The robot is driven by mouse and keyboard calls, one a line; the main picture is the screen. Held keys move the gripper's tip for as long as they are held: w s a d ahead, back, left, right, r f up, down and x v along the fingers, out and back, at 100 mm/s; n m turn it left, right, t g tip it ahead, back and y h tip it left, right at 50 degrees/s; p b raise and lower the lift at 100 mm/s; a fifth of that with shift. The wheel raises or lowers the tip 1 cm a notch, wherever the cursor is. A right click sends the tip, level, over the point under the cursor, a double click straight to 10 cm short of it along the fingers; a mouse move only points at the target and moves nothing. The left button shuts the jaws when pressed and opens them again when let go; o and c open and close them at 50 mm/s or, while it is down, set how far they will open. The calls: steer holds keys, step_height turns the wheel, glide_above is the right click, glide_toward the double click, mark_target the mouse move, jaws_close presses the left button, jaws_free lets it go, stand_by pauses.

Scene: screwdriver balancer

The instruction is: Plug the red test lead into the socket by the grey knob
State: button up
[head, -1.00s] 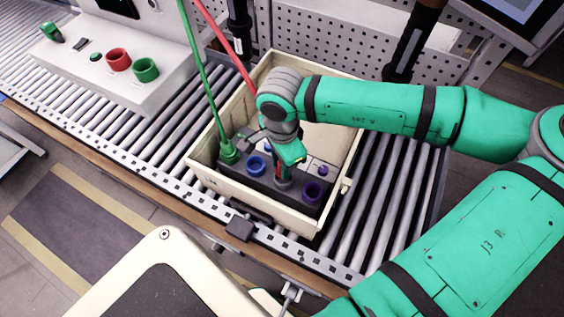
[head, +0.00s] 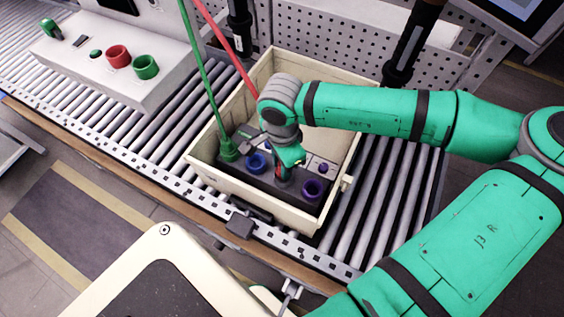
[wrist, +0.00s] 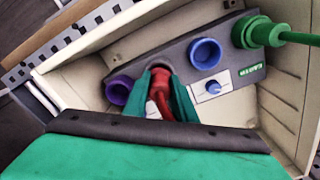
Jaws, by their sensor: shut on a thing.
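The red test lead (head: 229,58) comes down from the top and passes behind my arm in the head view. My gripper (head: 283,172) is shut on its red plug, whose body (wrist: 161,95) shows between the green fingers (wrist: 160,99) in the wrist view. The fingers are over the dark panel (wrist: 176,53), at a socket (wrist: 158,64) between the blue socket (wrist: 205,54) and the purple socket (wrist: 118,90). I cannot tell whether the plug tip is inside it. No grey knob is clearly visible; my gripper hides part of the panel. A blue knob (wrist: 213,87) is near the blue socket.
The panel sits in a cream crate (head: 215,183) on a roller conveyor (head: 150,142). A green lead (head: 203,75) ends in a green plug (head: 228,150) at the panel's left end. A purple knob (head: 323,168) is to the right. Crate walls surround my gripper.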

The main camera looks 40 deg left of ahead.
steer(key=shift+f, duration=1)
steer(key=o, duration=1.2)
steer(key=shift+c, duration=0.2)
step_height(320, 180, up, 10)
steer(key=shift+w+r, duration=0.1)
steer(key=shift+r, duration=0.3)
